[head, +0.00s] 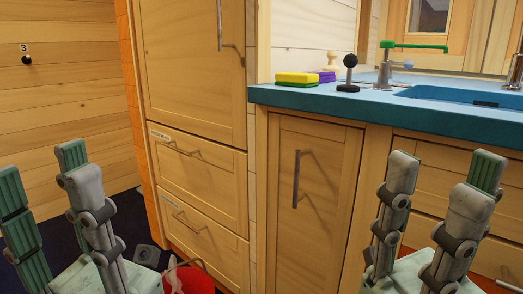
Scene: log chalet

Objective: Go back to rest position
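My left gripper (50,190) is at the lower left, fingers up and spread apart, with nothing between them. My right gripper (436,190) is at the lower right in front of the lower cabinets. Its fingers also point up with a clear gap, and it holds nothing. Both grippers appear apart from the furniture. The arms behind them are mostly out of view.
A blue counter (300,98) with a sink (460,95) and green-spouted faucet (414,45) runs along the right. A yellow-green sponge (297,79) and a black ball-topped stand (349,75) are on it. A tall wooden cabinet (190,90) stands left. A red bucket (195,281) is low between the grippers.

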